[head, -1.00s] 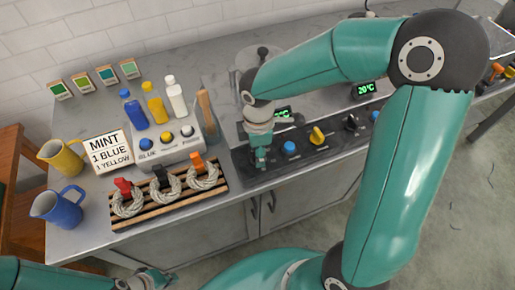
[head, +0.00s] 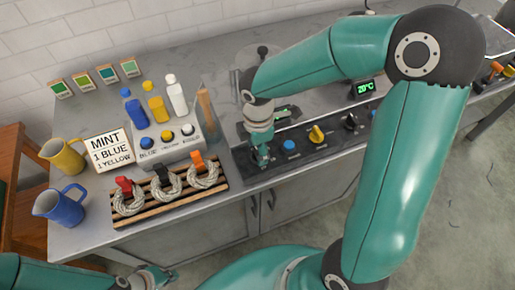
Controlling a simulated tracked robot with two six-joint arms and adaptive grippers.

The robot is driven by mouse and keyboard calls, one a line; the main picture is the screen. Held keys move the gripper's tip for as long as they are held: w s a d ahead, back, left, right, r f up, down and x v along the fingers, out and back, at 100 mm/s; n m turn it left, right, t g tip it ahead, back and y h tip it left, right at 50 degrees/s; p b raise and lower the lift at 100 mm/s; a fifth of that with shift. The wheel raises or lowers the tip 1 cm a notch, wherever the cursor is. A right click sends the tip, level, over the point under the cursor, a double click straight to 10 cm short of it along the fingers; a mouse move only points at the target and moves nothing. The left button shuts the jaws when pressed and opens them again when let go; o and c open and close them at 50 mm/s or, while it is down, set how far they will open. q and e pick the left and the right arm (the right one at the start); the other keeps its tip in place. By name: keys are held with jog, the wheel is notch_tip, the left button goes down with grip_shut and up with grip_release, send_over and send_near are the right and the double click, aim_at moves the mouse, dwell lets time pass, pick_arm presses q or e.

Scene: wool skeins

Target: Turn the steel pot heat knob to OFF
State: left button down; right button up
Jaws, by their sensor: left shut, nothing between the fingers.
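The steel pot (head: 245,62) stands at the back of the counter, mostly hidden behind my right arm; its dark lid knob (head: 263,51) shows. My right gripper (head: 262,160) points down at the left end of the dark control panel (head: 272,172). Any knob under it is hidden, and I cannot tell whether its fingers are open or shut. A blue knob (head: 289,146) and a yellow knob (head: 317,134) sit just right of it on the panel. My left gripper (head: 158,278) is shut and empty at the bottom edge, in front of the counter.
A slatted rack (head: 150,212) with several grey skeins lies left of the panel. Behind it are paint bottles (head: 157,109) and a MINT sign (head: 108,150). A yellow jug (head: 64,157) and blue jug (head: 62,207) stand at left. A green 20°C display (head: 365,87) is at right.

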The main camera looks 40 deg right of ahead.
jog(key=shift+o, duration=0.7)
notch_tip(320, 180, up, 12)
jog(key=shift+f, duration=0.15)
dwell(0.5)
